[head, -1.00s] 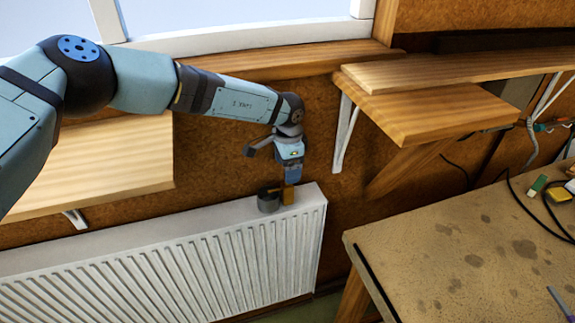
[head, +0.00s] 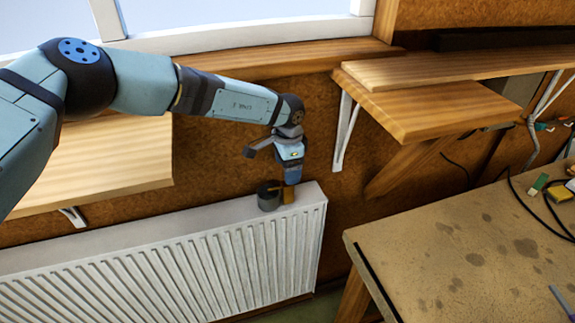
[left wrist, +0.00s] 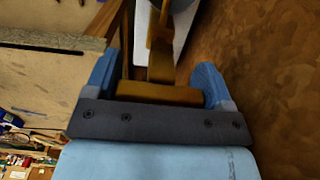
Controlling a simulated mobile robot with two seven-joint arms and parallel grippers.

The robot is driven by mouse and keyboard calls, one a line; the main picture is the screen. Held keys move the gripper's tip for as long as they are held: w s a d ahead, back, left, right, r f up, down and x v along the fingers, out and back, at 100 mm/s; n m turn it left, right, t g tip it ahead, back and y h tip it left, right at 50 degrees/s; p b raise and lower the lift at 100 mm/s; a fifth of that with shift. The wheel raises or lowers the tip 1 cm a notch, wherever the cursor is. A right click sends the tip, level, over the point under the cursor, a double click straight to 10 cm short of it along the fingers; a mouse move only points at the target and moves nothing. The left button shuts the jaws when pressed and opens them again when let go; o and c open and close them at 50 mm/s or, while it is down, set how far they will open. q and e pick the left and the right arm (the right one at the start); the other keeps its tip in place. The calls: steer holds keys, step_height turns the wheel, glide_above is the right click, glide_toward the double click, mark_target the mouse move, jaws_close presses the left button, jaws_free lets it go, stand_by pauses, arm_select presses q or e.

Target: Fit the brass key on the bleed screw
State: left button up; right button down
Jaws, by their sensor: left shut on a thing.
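My left gripper (head: 291,180) points down above the right end of the white radiator (head: 230,213). It is shut on the brass key (head: 288,196); the left wrist view shows the key's flat brass grip (left wrist: 158,93) between the blue fingers (left wrist: 160,85). A brass bar runs from the grip toward a dark grey cylinder (head: 268,196), which is at the radiator's top edge, left of the fingers. The cylinder is partly seen at the top of the left wrist view. I cannot make out the bleed screw or whether the key touches it. My right gripper is not in view.
A wooden shelf (head: 430,108) on white brackets is to the right of my arm, another shelf (head: 100,165) to the left. A stained workbench (head: 470,250) with cables and small items stands at the right. A brown wall is behind the radiator.

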arm_select(q)
steer(key=shift+f+b, duration=0.5)
steer(key=shift+f, duration=0.4)
steer(key=o, duration=1)
step_height(320, 180, up, 14)
steer(key=shift+f+b, duration=0.1)
steer(key=shift+b, duration=1.05)
